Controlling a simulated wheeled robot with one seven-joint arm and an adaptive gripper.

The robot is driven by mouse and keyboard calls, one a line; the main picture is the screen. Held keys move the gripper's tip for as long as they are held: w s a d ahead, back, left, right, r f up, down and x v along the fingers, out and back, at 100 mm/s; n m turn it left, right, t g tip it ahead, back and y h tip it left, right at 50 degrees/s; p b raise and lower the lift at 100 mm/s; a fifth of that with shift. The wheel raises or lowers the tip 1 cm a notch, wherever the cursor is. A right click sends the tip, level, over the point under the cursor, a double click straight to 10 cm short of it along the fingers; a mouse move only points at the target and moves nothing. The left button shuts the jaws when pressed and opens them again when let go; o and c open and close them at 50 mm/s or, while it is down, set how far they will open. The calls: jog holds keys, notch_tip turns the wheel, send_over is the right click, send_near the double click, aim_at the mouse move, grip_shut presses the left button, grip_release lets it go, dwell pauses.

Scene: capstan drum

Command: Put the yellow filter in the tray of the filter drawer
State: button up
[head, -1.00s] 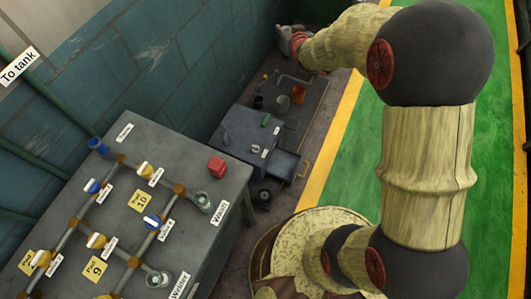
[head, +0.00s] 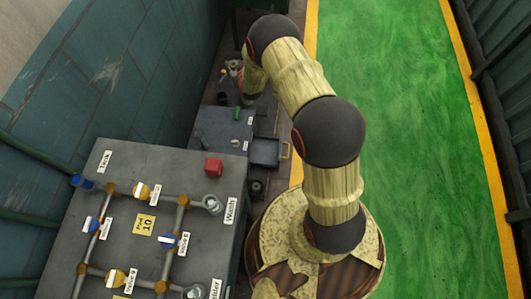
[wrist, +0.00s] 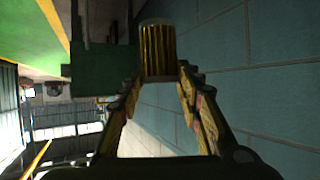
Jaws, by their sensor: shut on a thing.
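In the wrist view the yellow filter (wrist: 158,50), a ribbed cylinder with pale ends, stands between the fingertips of my gripper (wrist: 160,76). My gripper is shut on its lower end and holds it up in front of the wall. In the head view the filter drawer is pulled out to the right of a low grey cabinet (head: 224,128). My arm reaches beyond the cabinet; the filter cannot be made out there.
A grey bench (head: 130,160) carries pipes, valves and a red block (head: 213,167) at the left. A green item (head: 237,113) is on the cabinet. A dark round object (head: 256,187) lies below the drawer. The green floor (head: 400,150) at the right is clear.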

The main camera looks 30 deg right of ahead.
jog(key=s+d+f, duration=0.2)
jog(key=s+f, duration=0.1)
jog(key=f, duration=0.7)
jog(key=s+d+f, duration=0.1)
jog(key=s+f, duration=0.1)
jog(key=f, duration=0.8)
jog(key=m+h+b, duration=0.1)
jog(key=b, duration=0.5)
send_over(266, 158)
notch_tip(266, 158, down, 30)
jog(key=shift+a+f+b, duration=0.15)
jog(key=shift+f+b, duration=1)
jog(key=shift+f, duration=1.15)
jog(key=shift+f, duration=0.15)
jog(key=o, duration=0.8)
jog(key=shift+o, duration=0.8)
